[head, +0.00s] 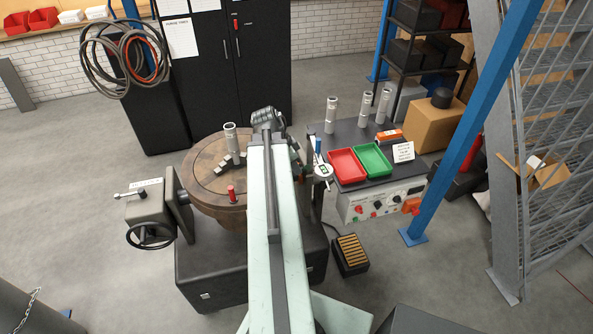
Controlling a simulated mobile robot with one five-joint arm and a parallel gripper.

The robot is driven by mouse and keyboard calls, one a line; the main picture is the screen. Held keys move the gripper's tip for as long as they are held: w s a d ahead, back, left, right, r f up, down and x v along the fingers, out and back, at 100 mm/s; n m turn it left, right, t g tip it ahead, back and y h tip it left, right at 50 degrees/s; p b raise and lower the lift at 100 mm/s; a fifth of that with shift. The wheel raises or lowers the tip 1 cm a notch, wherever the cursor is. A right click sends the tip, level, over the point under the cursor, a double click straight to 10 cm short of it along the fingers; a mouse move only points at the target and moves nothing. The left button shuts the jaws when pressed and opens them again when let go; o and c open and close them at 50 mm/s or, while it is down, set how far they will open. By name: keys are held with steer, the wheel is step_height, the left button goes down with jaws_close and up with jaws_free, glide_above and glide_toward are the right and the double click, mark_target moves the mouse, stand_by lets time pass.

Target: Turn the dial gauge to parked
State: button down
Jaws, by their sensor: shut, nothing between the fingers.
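The dial gauge (322,172) is a small round white-rimmed gauge with a greenish face. It sits on a dark upright post just right of my pale green arm, near the left edge of the grey bench. Which way it is turned is too small to read. My gripper (267,117) is at the far end of the arm, above the back right of the round turntable, up and left of the gauge and apart from it in the picture. It is shut and empty; its fingertips are hard to make out.
The brown round turntable (205,180) carries a metal cylinder (231,139) and a red-topped pin (231,194). A handwheel (150,236) stands left. The bench holds red (349,166) and green (371,160) trays. A blue post (470,130) rises at right.

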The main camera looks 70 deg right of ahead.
mark_target(322, 174)
steer(key=s+d+f+b, duration=0.3)
steer(key=s+d+f, duration=0.1)
steer(key=f, duration=0.1)
steer(key=shift+d, duration=0.25)
steer(key=shift+s+d, duration=0.35)
steer(key=shift+s, duration=0.4)
steer(key=shift+s+d, duration=0.3)
steer(key=shift+s, duration=0.45)
